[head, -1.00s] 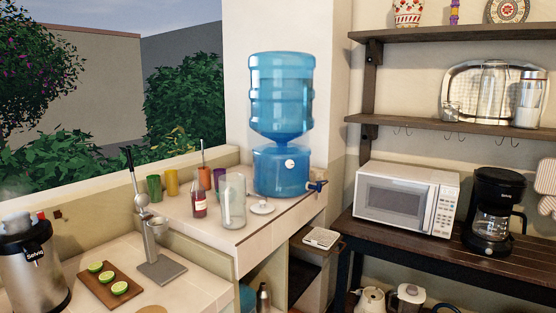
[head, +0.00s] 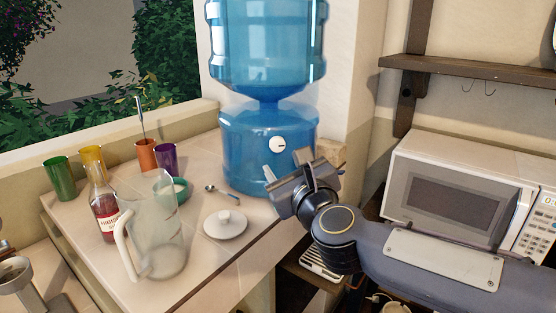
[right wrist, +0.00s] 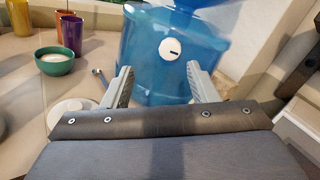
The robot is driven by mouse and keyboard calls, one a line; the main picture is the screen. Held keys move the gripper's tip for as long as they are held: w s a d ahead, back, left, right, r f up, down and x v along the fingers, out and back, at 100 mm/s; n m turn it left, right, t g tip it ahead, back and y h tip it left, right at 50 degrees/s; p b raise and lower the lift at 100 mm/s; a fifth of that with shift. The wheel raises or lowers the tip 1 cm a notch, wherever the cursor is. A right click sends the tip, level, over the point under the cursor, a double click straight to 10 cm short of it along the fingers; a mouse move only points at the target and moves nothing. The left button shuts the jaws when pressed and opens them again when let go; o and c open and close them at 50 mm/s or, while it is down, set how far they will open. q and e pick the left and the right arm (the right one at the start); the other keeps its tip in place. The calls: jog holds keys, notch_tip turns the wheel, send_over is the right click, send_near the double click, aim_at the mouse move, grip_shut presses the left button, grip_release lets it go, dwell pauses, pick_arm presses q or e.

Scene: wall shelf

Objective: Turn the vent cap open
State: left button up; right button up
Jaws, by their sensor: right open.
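The vent cap (head: 277,144) is a small white round knob with a short dark mark, on the front of the blue dispenser base (head: 240,150). In the right wrist view the cap (right wrist: 170,49) shows beyond the fingertips, between their lines, with its mark lying nearly level. My right gripper (head: 288,167) is just below and in front of the cap in the head view. In the right wrist view its two fingers (right wrist: 160,68) are spread apart with nothing between them, and they look clear of the cap. My left gripper is not in view.
A glass pitcher (head: 155,235), a white lid (head: 225,224), a spoon (head: 222,194) and a green bowl (head: 178,196) stand on the counter left of my right arm. The microwave (head: 450,195) and wall shelf (head: 480,75) are on the right.

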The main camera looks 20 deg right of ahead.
aim_at(278, 145)
jog(key=w+m+h, duration=0.1)
jog(key=w+m, duration=0.1)
jog(key=w, duration=0.1)
jog(key=w+m+h, duration=0.1)
jog(key=w+m, duration=0.1)
jog(key=w, duration=0.1)
jog(key=w+d+m+h, duration=0.1)
jog(key=w+m, duration=0.1)
jog(key=w, duration=0.2)
jog(key=shift+p, duration=0.35)
jog(key=shift+s, duration=0.1)
jog(key=c, duration=0.9)
jog(key=shift+c, duration=0.2)
